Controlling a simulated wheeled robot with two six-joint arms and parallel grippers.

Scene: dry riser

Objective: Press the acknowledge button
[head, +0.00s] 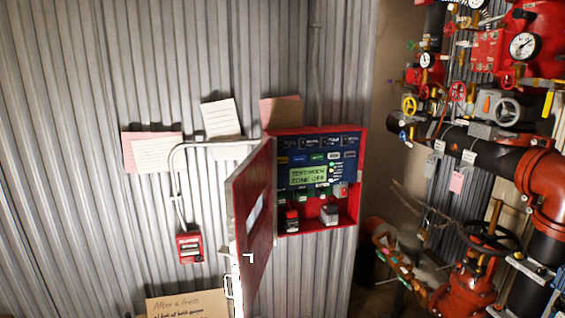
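A red alarm panel box (362,165) is fixed to the corrugated metal wall, with its red door (252,215) swung open to the left. Inside is a blue control face with a lit green display (308,175), which seems to read "TEST MODE ZONE OFF". Small buttons and labels (317,157) sit above and around the display; their text is too small to tell which one is acknowledge. Neither of my grippers is in view.
A red pull station (190,247) hangs left of the door under a conduit. Paper notes (152,153) are on the wall, and a cardboard sign (187,305) is low down. Red and black pipes, valves and gauges (523,46) crowd the right side.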

